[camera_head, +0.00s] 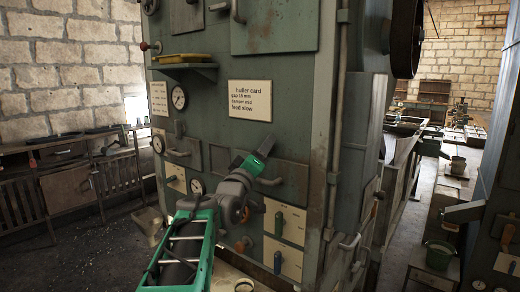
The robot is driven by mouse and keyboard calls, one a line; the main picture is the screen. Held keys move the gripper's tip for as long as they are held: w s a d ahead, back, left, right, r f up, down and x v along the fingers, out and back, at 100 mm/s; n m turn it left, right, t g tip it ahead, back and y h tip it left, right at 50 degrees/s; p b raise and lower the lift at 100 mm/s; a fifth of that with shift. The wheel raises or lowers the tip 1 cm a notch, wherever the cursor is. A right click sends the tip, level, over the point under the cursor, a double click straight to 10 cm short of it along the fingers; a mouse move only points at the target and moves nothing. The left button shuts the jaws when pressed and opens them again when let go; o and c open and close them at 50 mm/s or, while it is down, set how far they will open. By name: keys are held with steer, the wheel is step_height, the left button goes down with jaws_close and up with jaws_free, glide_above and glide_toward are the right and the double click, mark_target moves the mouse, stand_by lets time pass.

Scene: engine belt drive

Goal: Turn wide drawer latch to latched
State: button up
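The tall green machine cabinet (292,60) fills the middle of the head view. A wide drawer front (292,177) with a grey bar handle (270,182) is just right of my gripper. Below it, two cream panels carry a teal lever (278,222) and a blue lever (277,262), both roughly upright. I cannot tell which fitting is the wide drawer latch; my arm may hide part of this area. My gripper (264,147), dark-tipped with a green body, points up and right in front of the cabinet. It appears to hold nothing, and its finger gap is not clear.
A "huller card" sign (250,100) is above my gripper. Dial gauges (179,97), small handles and an orange knob (243,244) are on the cabinet front. A bench (68,187) stands at left. A conduit (334,120) runs down the cabinet's right edge.

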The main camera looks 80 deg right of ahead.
steer(key=n, duration=0.1)
steer(key=n+t, duration=0.1)
steer(key=n+y+p, duration=0.1)
steer(key=n, duration=0.1)
steer(key=shift+s+r+t, duration=0.1)
steer(key=shift+r+t, duration=0.15)
steer(key=shift+t, duration=0.05)
steer(key=shift+n+y, duration=0.9)
steer(key=shift+n, duration=1.5)
steer(key=o, duration=1.4)
steer(key=shift+c, duration=0.2)
steer(key=a+b, duration=0.2)
steer(key=a, duration=0.6)
steer(key=shift+b, duration=0.35)
